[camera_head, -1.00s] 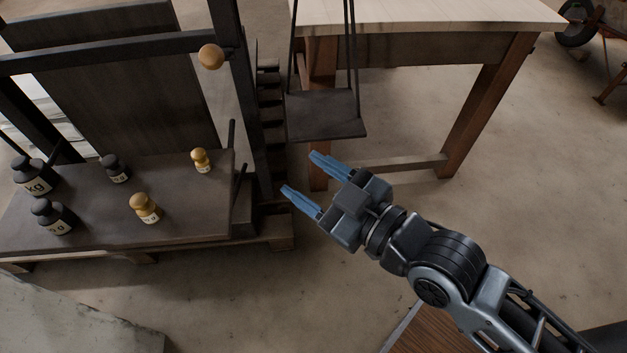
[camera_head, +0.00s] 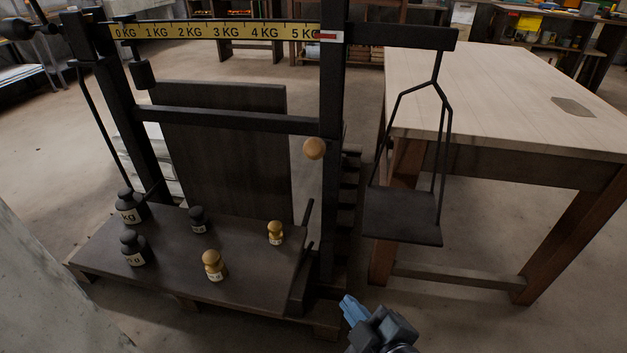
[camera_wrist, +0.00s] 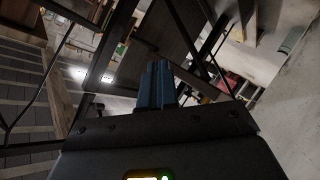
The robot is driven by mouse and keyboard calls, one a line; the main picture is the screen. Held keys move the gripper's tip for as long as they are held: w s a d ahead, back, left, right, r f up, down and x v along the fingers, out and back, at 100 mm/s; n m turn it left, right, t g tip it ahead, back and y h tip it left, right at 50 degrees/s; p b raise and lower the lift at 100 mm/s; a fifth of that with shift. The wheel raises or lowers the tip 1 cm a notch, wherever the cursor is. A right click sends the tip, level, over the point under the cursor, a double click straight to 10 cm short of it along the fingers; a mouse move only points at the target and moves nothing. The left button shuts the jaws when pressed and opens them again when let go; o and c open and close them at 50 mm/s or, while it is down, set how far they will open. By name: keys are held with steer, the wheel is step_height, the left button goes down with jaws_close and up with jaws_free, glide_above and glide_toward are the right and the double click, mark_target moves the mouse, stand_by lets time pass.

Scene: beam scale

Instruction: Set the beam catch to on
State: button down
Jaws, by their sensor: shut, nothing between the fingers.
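The beam scale stands at the left and centre, with a yellow graduated beam (camera_head: 215,31) across its top. A round wooden knob (camera_head: 314,148) sits at the right post, at the end of the dark crossbar; it may be the beam catch's handle, but I cannot tell its setting. My gripper (camera_head: 350,308) is at the bottom of the head view, in front of the scale's lower right corner. It is shut and empty, below the knob and apart from it. In the wrist view its blue fingers (camera_wrist: 156,84) are together.
Several weights, including a brass one (camera_head: 214,265), stand on the platform (camera_head: 150,250). A wooden table (camera_head: 490,95) is at the right. A pale slab (camera_head: 40,290) is at lower left.

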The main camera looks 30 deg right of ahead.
step_height(320, 180, down, 3)
steer(key=w+n+g+h, duration=0.1)
steer(key=w+h, duration=0.1)
steer(key=n+t+h, duration=0.2)
steer(key=t+h, duration=0.5)
steer(key=h, duration=0.6)
glide_toward(313, 158)
steer(key=p+x, duration=0.2)
steer(key=x, duration=0.4)
steer(key=shift+w+d+r, duration=0.2)
steer(key=shift+w+r, duration=0.05)
steer(key=shift+r+p, duration=0.1)
steer(key=shift+p, duration=0.25)
